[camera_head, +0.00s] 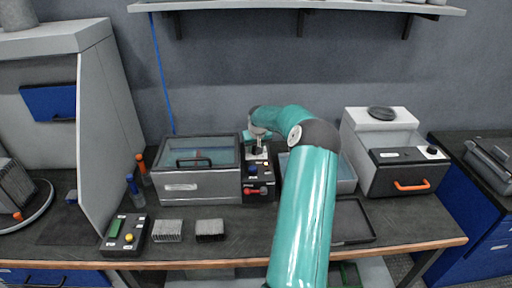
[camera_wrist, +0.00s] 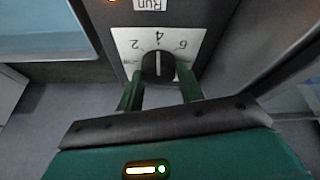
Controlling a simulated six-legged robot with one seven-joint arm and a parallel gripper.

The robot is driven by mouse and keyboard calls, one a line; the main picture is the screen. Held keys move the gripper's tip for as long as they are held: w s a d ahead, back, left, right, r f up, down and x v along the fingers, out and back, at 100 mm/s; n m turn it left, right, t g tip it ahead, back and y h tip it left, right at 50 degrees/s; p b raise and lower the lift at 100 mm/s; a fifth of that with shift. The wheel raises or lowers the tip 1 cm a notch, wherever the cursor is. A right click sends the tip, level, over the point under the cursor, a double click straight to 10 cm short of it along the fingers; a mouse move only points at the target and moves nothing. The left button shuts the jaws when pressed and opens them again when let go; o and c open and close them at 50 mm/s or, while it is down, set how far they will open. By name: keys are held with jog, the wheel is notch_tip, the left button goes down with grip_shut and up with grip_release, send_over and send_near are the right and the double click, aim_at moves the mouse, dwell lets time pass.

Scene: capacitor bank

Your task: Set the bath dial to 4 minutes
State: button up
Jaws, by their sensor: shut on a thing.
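The bath (camera_head: 200,170) is a grey box with a clear lid and a black handle, left of centre. Its dark control panel (camera_head: 258,180) is on its right side. In the wrist view the black dial knob (camera_wrist: 158,66) sits on a white plate (camera_wrist: 128,42) marked 2, 4 and 6. A pale line on the knob runs nearly straight up and down, in line with the 4. My gripper (camera_wrist: 159,80) is shut on the knob, one green finger at each side. In the head view my gripper (camera_head: 258,145) is over the panel's back end, and the knob is hidden.
Green and grey arm links cover the bench to the right. A grey tray (camera_head: 345,180), a black unit with orange handle (camera_head: 400,170) and two finned blocks (camera_head: 167,231) stand around.

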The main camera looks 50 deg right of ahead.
jog(key=shift+m, duration=0.3)
jog(key=o, duration=1)
jog(key=v, duration=1.3)
jog(key=shift+a+r, duration=0.2)
jog(key=shift+r, duration=0.2)
